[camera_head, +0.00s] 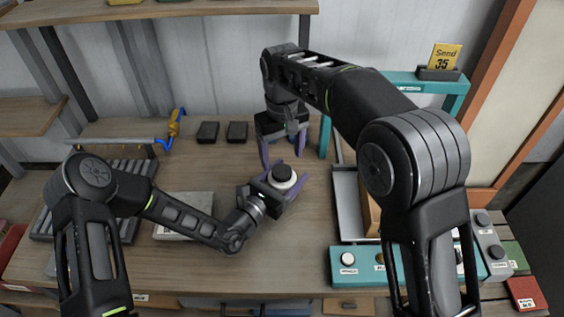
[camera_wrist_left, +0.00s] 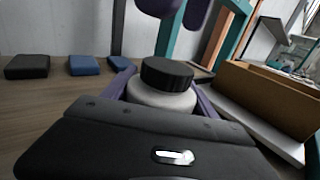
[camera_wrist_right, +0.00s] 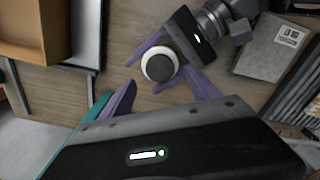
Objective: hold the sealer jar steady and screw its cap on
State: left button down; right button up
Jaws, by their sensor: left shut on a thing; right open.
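The sealer jar (camera_head: 283,184) is white and stands upright on the wooden table, with a black cap (camera_head: 284,174) on its top. The jar (camera_wrist_left: 160,98) and cap (camera_wrist_left: 167,72) also show in the left wrist view. My left gripper (camera_head: 283,183) is shut on the jar, one purple finger on each side. My right gripper (camera_head: 284,160) is open and empty, just behind and above the jar, fingers pointing down. In the right wrist view the cap (camera_wrist_right: 161,68) lies beyond the open fingertips, apart from them. Whether the cap is threaded tight cannot be told.
A grey tray (camera_head: 345,205) with a brown box (camera_head: 370,205) stands right of the jar. A teal button panel (camera_head: 400,262) lies at the front right. A grey labelled slab (camera_head: 184,212) lies left. The table front of the jar is clear.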

jog(key=shift+r, duration=1.25)
pick_arm(q)
jog(key=shift+c, duration=0.8)
grip_release()
jog(key=b+v, duration=0.1)
jog(key=v, duration=0.6)
pick_arm(e)
jog(key=shift+f, duration=0.75)
pick_arm(q)
jog(key=shift+s+a, duration=0.25)
jog(key=shift+s, duration=0.1)
